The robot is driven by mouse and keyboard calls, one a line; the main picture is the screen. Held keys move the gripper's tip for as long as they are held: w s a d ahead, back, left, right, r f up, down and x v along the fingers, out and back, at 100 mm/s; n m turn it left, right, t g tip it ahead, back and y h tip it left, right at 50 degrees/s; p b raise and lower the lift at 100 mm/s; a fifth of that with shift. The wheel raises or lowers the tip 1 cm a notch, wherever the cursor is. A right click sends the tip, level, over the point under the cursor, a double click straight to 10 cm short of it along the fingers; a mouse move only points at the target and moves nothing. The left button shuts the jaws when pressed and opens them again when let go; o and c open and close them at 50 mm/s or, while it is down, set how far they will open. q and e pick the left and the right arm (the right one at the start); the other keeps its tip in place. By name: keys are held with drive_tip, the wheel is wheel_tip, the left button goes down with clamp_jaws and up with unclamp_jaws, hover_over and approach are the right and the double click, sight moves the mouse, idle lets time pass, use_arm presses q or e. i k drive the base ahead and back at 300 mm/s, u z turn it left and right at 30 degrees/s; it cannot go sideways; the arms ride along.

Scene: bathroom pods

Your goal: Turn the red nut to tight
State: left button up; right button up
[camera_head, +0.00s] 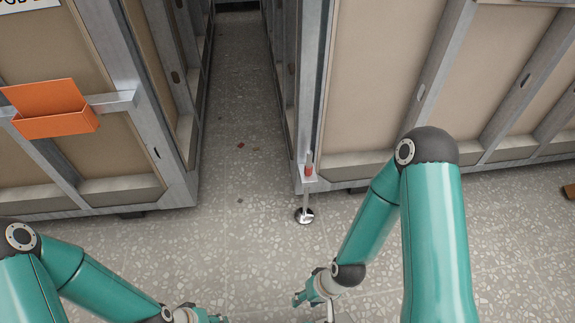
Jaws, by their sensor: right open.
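The red nut (309,170) is small and sits on a bracket at the near lower corner of the right pod, around an upright rod. How far the nut is turned is too small to tell. My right gripper (308,305) is open, at the bottom edge, below the foot in the picture and apart from the nut. My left gripper (207,316) is partly cut off by the bottom edge, left of the right one, and its jaws are unclear.
The right pod (375,75) and left pod (60,60) have grey metal frames with beige panels. A speckled floor aisle (237,110) lies between them. An orange open box (56,123) hangs on the left pod. A brown piece (569,191) lies at the right edge.

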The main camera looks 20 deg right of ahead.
sight(307, 171)
drive_tip(key=z, duration=1.65)
drive_tip(key=i, duration=0.1)
drive_tip(key=u, duration=2.6)
drive_tip(key=k, duration=1.2)
drive_tip(key=z, duration=0.7)
drive_tip(key=i, duration=1)
